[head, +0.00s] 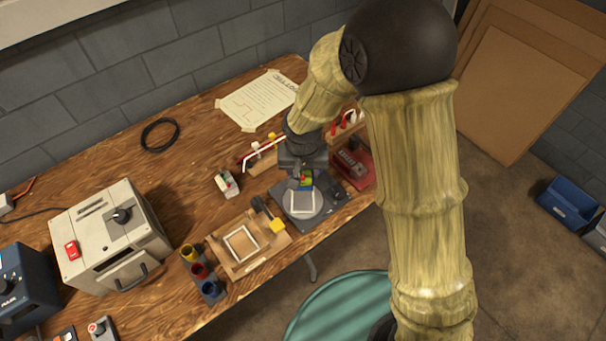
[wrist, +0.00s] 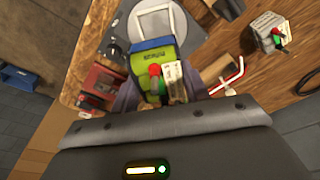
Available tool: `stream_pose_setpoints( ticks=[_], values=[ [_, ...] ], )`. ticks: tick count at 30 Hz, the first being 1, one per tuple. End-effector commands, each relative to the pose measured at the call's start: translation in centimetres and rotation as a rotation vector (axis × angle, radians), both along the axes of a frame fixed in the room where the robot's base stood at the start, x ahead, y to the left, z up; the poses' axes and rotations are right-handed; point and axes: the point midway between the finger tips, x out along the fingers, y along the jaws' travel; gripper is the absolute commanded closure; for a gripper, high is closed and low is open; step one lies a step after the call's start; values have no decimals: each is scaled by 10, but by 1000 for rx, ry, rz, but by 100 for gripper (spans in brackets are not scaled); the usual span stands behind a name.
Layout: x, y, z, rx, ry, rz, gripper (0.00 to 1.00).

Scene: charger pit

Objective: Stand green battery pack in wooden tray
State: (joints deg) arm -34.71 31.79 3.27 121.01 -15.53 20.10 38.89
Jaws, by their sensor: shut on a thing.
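The green battery pack (wrist: 146,66) has a blue end and sits between the jaws of my gripper (wrist: 160,92), which is shut on it. In the head view the pack (head: 305,184) shows small below my gripper (head: 304,177), over a dark plate (head: 282,193) with a round grey disc and a white square outline. I cannot tell whether the pack touches the plate. A red and a green part and a pale label show beside the pack in the wrist view. The wooden tray (head: 221,257), with a white square outline inside, lies left of the plate, apart from the pack.
A red device (head: 355,168) stands right of the plate. The table's front edge is close.

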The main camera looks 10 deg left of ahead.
Motion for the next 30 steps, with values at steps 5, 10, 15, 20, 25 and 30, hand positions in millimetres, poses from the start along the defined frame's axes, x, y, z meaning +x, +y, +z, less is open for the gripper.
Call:
stream_pose_setpoints(
  ticks=[5, 10, 15, 20, 25, 30],
  values=[
    [0, 0, 0, 0, -1, 0, 95],
    [0, 0, 0, 0, -1, 0, 95],
    [3, -3, 0, 0, -1, -5, 95],
    [20, -29, -4, -2, 2, -34, 95],
    [50, -88, -15, -5, 4, -91, 95],
    [71, -158, -29, -4, 5, -150, 95]
  ],
)
